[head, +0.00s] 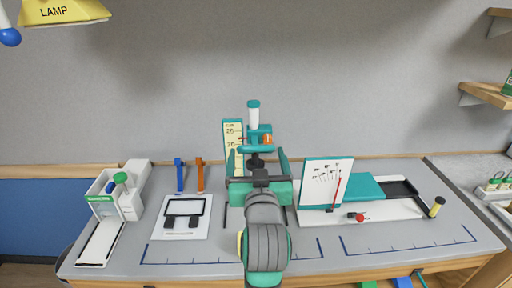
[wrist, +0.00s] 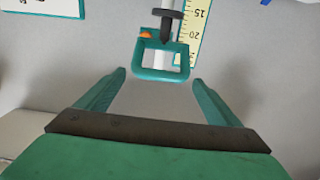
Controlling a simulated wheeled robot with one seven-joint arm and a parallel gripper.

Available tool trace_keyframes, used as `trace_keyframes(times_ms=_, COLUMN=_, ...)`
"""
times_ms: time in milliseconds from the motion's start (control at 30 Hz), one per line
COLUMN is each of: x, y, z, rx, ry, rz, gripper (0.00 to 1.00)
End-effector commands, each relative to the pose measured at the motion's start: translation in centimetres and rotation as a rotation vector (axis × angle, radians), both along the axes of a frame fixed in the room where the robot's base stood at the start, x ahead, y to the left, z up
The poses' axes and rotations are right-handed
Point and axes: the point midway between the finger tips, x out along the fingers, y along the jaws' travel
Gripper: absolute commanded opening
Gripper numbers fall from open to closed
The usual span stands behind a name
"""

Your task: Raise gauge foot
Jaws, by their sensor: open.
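The gauge stands at the back middle of the bench, with a white, teal-capped post (head: 253,117) and a yellow scale (head: 233,132) to its left. In the wrist view a dark round foot with a pointed stem (wrist: 168,14) shows near the top. A teal ring-shaped frame (wrist: 162,75) is below it there, with an orange piece (wrist: 146,36) at its edge. The scale also shows in the wrist view (wrist: 193,25). My gripper (wrist: 158,78) is open and empty, its fingers spread wider than the frame; contact cannot be told. My arm hides the gauge's lower part in the head view.
Left are a grey-white box unit (head: 125,195), a blue post (head: 179,175), an orange post (head: 200,175) and a white card (head: 170,231). The front bench strip is mostly clear.

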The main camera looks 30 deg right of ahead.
Motion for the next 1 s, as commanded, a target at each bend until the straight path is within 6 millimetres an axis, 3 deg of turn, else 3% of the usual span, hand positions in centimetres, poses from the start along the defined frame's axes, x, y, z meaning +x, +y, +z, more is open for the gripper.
trace_keyframes(times_ms=233, x=-2.2, y=0.9, z=0.0, rx=0.000, ry=0.000, rz=0.000, gripper=0.87)
trace_keyframes(times_ms=800, x=-2.4, y=1.0, z=-0.1, rx=0.000, ry=0.001, rz=0.000, gripper=0.87)
trace_keyframes(times_ms=900, x=-2.4, y=1.3, z=-1.0, rx=0.001, ry=0.007, rz=0.004, gripper=0.87)
trace_keyframes(times_ms=1000, x=-2.3, y=2.0, z=-3.3, rx=0.000, ry=0.021, rz=0.014, gripper=0.87)
